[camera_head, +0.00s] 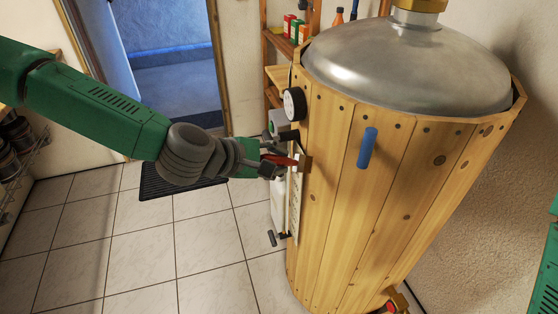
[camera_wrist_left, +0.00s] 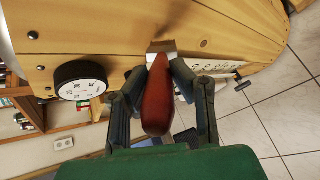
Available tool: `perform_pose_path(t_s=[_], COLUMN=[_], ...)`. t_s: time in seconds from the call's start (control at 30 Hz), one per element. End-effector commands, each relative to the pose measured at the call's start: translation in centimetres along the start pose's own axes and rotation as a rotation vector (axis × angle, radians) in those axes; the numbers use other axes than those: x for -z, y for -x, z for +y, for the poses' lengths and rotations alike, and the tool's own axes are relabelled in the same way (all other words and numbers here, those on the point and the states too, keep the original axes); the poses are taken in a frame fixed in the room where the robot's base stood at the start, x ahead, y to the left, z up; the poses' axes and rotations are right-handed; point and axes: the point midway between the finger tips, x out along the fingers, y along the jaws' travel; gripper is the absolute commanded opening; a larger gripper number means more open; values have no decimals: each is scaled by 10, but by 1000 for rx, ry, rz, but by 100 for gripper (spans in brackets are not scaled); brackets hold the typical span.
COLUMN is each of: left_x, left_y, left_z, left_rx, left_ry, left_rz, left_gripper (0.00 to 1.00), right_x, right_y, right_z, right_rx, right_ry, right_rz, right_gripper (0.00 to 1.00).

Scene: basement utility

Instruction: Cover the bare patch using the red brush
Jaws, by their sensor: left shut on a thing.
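The red brush (camera_head: 280,160) is held in my left gripper (camera_head: 270,163), in front of the wood-clad tank. In the left wrist view, the brush's red handle (camera_wrist_left: 157,95) lies between the two fingers of my left gripper (camera_wrist_left: 160,75), which are shut on it. Its tan head (camera_wrist_left: 161,46) is at the wood planks; I cannot tell whether it touches. I cannot make out a bare patch; the brush and gripper hide part of the wood. My right gripper is not in view.
The wood-clad tank (camera_head: 345,215) has a metal dome (camera_head: 410,65), a round dial (camera_head: 294,104) and a blue upright piece (camera_head: 367,148) on its front. A shelf (camera_head: 275,45) stands behind. A dark mat (camera_head: 180,185) lies on the tiled floor, which is otherwise largely clear.

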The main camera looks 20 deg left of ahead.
Motion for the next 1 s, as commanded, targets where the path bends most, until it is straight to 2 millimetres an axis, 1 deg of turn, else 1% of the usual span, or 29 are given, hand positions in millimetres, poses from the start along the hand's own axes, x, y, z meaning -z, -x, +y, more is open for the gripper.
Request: perform_pose_path(t_s=[0.07, 0.37, 0.8, 1.0], left_x=[3, 2, -18, -20], left_y=[-1, 0, 13, 15], left_z=[4, 4, 18, 19], left_rx=[-5, -3, -3, -4], left_ry=[-1, -1, -2, -1], left_rz=[2, 1, 0, 0], left_gripper=[0, 0, 0, 0], right_x=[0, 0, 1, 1], right_y=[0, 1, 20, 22], right_z=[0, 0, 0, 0], right_rx=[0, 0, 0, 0], right_ry=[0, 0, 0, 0], right_rz=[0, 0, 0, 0], right_gripper=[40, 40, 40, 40])
